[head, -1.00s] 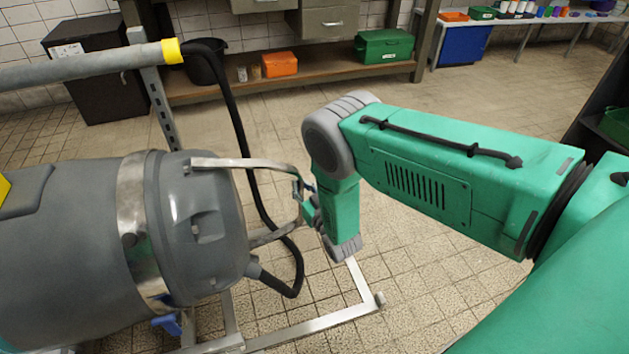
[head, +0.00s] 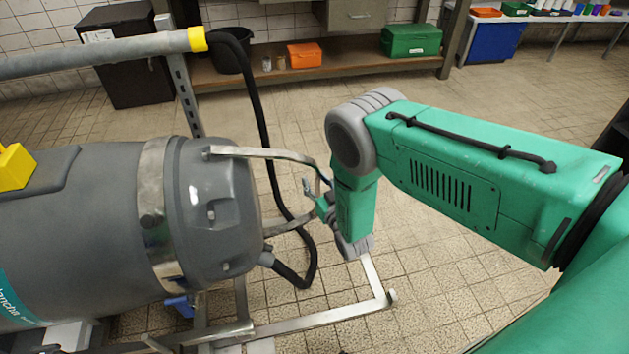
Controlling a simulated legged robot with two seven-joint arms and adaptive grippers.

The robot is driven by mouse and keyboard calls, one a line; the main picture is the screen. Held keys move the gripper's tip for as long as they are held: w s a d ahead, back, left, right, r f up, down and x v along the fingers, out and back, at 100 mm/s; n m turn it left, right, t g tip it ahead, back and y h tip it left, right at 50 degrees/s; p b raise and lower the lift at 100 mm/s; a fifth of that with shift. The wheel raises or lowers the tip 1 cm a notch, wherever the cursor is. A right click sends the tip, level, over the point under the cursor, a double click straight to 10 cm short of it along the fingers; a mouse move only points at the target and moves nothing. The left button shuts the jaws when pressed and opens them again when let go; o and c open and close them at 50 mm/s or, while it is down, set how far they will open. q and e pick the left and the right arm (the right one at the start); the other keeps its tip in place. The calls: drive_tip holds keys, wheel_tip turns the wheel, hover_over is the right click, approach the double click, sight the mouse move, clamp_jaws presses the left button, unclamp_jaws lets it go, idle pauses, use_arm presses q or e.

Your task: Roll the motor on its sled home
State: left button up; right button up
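The large grey motor (head: 90,215) lies on its side at the left, with a steel band around it and a ribbed grey end facing right. A bent metal handle (head: 265,153) sticks out from that end to the right. The metal sled frame (head: 320,319) runs below it, with a corner at the lower right. My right gripper (head: 316,198) is at the outer end of the handle, partly hidden by my green wrist. I cannot tell whether its fingers close on the handle. My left gripper is out of view.
A grey pipe with a yellow end (head: 197,39) crosses above the motor. A black hose (head: 262,130) hangs behind the handle. A black cabinet (head: 125,70) and a low shelf (head: 350,70) with orange and green boxes stand behind. Tiled floor is clear at the middle back.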

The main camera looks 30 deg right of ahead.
drive_tip(key=shift+s+d, duration=0.1)
drive_tip(key=shift+s, duration=0.1)
drive_tip(key=s, duration=1.1)
drive_tip(key=shift+s+a, duration=0.35)
drive_tip(key=shift+a, duration=0.05)
drive_tip(key=shift+f, duration=0.1)
drive_tip(key=s+f+g, duration=0.4)
drive_tip(key=s+g, duration=0.7)
drive_tip(key=s, duration=0.1)
drive_tip(key=s+r+n+g, duration=0.1)
drive_tip(key=s+r+g, duration=0.15)
drive_tip(key=s, duration=0.55)
drive_tip(key=s+r+g, duration=0.1)
drive_tip(key=s+g, duration=0.3)
drive_tip(key=s, duration=0.4)
wheel_tip(320, 180, up, 14)
drive_tip(key=w+p, duration=0.1)
drive_tip(key=p, duration=1.3)
drive_tip(key=shift+a+f+y, duration=0.2)
drive_tip(key=shift+y, duration=0.1)
